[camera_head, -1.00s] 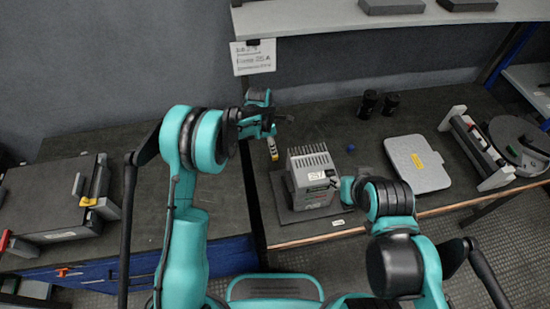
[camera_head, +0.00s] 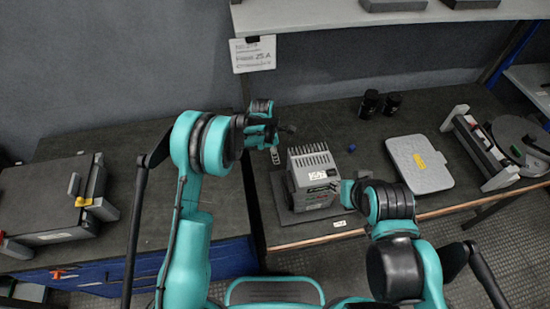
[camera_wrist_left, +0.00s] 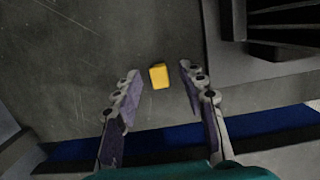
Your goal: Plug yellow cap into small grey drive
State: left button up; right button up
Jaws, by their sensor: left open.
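The yellow cap (camera_wrist_left: 159,75) is a small block in the left wrist view, in the gap between my left gripper's fingertips (camera_wrist_left: 158,80), touching neither finger. The left gripper also shows in the head view (camera_head: 274,156), just left of the small grey drive, and is open. I cannot make out the cap in the head view. The small grey drive (camera_head: 313,178) is a box with upright fins and a white label, standing on a dark plate. My right gripper (camera_head: 350,191) is close to the drive's right side; its fingers are too hidden to read.
A shelf (camera_head: 380,15) spans above. A grey box (camera_head: 50,205) stands at far left. The bench left of the gripper is mostly clear.

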pick_arm(q)
jog(key=shift+c, duration=0.3)
jog(key=c, duration=0.8)
jog(key=shift+c, duration=0.2)
jog(key=shift+r, duration=0.1)
notch_tip(320, 180, up, 10)
jog(key=p, duration=0.3)
